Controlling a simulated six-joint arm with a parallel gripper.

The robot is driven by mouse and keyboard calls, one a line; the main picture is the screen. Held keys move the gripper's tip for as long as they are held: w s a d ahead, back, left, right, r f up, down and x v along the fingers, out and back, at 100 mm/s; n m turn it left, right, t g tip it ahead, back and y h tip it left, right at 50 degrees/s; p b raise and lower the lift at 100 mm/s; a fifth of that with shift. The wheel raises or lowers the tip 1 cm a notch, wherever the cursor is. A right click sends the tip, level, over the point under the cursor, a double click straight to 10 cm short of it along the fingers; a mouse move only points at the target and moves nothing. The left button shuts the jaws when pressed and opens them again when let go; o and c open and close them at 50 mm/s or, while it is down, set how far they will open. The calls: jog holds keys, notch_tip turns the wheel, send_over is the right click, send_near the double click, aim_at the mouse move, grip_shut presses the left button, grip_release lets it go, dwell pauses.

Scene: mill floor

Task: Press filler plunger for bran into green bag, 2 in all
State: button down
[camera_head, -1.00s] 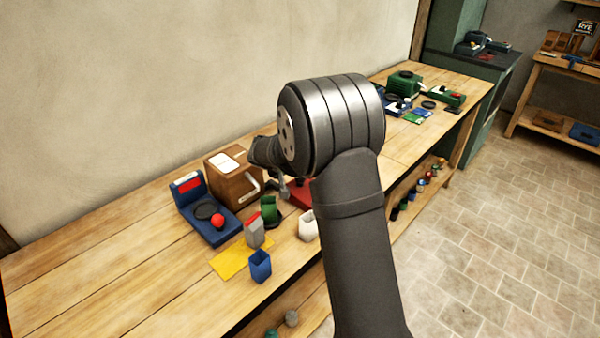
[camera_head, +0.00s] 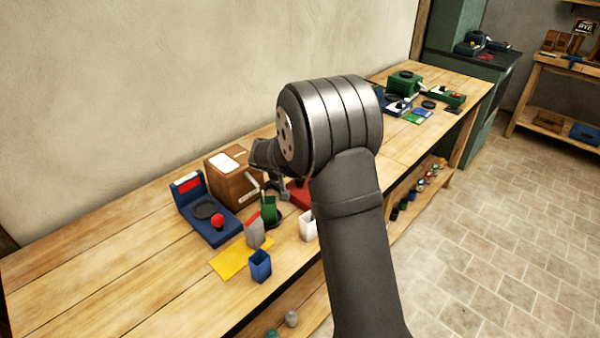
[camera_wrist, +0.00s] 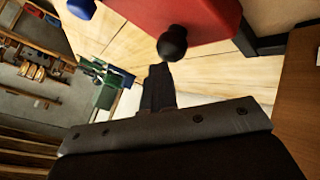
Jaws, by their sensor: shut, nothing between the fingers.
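A green bag (camera_head: 268,209) stands upright and open-topped on the bench, in front of the brown wooden box (camera_head: 232,180) with a white label and pale handle. A red unit (camera_head: 300,192) is partly hidden behind my arm in the head view. In the wrist view the red unit (camera_wrist: 205,18) fills the top, with a round black knob (camera_wrist: 172,43) at its near side. I cannot tell which part is the bran filler plunger. My gripper (camera_wrist: 159,72) is shut and empty, its tip just short of the knob in the picture; contact is not visible.
A blue scale (camera_head: 212,222) with a red ball stands left of the box. The bench's left end is clear.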

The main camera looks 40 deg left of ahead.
jog(key=shift+r, duration=1.25)
jog(key=shift+r, duration=2.55)
jog(key=shift+f, duration=0.15)
notch_tip(320, 180, up, 4)
jog(key=shift+f, duration=0.15)
